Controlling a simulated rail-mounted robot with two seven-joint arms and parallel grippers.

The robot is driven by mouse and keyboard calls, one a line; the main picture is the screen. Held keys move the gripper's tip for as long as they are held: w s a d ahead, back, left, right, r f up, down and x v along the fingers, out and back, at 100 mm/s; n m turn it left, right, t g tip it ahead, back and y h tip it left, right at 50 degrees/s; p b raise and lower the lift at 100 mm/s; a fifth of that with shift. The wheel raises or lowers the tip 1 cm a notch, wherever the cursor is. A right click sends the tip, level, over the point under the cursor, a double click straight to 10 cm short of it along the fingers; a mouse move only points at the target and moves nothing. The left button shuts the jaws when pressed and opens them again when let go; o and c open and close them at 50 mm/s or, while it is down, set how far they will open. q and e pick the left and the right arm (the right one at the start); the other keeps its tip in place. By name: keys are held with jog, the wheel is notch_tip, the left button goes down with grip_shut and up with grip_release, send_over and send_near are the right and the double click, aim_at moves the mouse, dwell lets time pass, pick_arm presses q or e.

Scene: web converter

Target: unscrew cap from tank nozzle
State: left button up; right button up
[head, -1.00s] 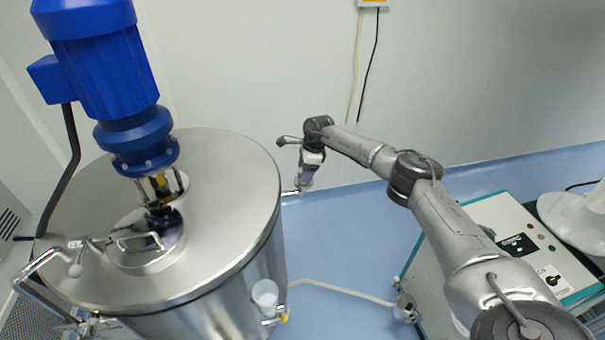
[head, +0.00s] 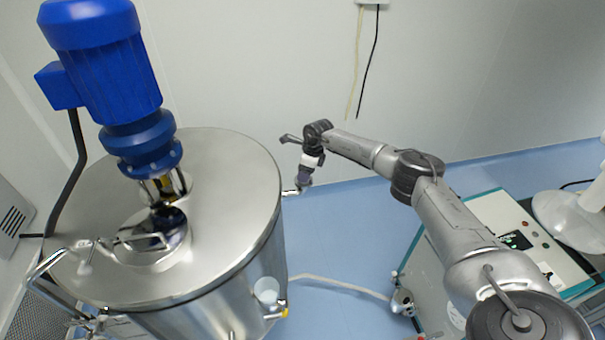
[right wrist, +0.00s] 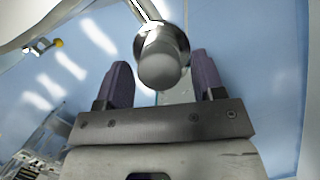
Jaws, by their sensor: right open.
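The steel tank (head: 215,265) fills the left of the head view. A thin nozzle (head: 290,192) sticks out of its right side. In the right wrist view the nozzle pipe (right wrist: 147,10) ends in a round flange with a grey rounded cap (right wrist: 160,65) on it. My right gripper (right wrist: 160,80) is open, with one dark finger on each side of the cap and gaps on both sides. In the head view my right gripper (head: 304,180) points down beside the nozzle end, and the cap cannot be made out there. My left gripper is not in view.
A blue motor (head: 105,65) stands on the tank lid. A valve with a yellow part (head: 284,313) and a hose (head: 335,286) are low on the tank's right. A control cabinet (head: 500,225) stands at right. Blue floor (head: 340,240) is open between.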

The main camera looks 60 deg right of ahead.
jog(key=shift+r+m+p, duration=0.15)
jog(key=shift+m+p, duration=0.35)
jog(key=shift+p, duration=0.3)
jog(key=shift+a+m+h+p, duration=0.1)
jog(key=shift+m+h+p, duration=0.3)
jog(key=shift+m+p, duration=0.9)
jog(key=shift+m, duration=0.1)
jog(key=shift+c, duration=0.2)
